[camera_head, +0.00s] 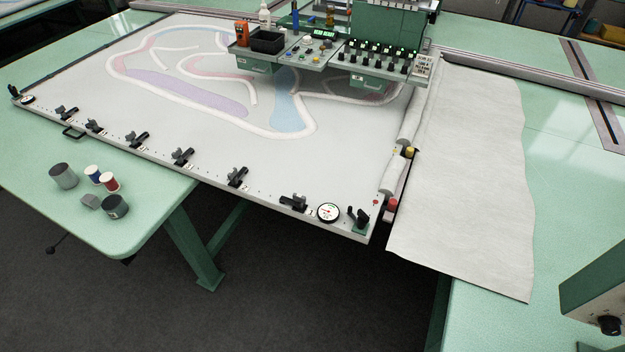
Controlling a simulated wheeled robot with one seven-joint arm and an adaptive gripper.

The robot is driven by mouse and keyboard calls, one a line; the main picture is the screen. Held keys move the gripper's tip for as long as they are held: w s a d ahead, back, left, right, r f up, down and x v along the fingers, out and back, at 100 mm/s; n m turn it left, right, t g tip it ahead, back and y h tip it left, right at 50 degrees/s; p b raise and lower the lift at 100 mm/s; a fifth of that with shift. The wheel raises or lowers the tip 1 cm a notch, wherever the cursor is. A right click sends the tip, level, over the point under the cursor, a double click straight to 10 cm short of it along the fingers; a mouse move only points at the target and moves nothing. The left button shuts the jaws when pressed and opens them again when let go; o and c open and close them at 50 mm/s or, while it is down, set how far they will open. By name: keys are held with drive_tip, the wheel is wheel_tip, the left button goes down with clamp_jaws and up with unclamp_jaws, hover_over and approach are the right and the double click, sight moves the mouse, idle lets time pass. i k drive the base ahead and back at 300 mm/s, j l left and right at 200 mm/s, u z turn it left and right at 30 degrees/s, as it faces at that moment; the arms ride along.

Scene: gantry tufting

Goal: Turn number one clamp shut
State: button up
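A row of black toggle clamps runs along the front edge of the white stretched cloth's frame (345,234). The clamp nearest the round dial, beside a small plate that seems to read 1 (310,212), is the number one clamp (294,202). It looks lower and more spread out than its neighbour (237,177), whose handle stands up. At this size I cannot tell surely how far its lever is turned. My gripper is not in view.
A round white dial (328,212) and a black lever (358,218) sit right of the clamp. A green control gantry (340,55) stands over the cloth at the back. Cans and thread spools (109,182) stand on the left table. Open floor (270,290) lies before the frame.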

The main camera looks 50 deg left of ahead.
sight(298, 201)
drive_tip(key=u, duration=2.05)
drive_tip(key=i+j, duration=0.1)
drive_tip(key=i, duration=0.3)
drive_tip(key=i+z, duration=0.1)
drive_tip(key=i, duration=0.35)
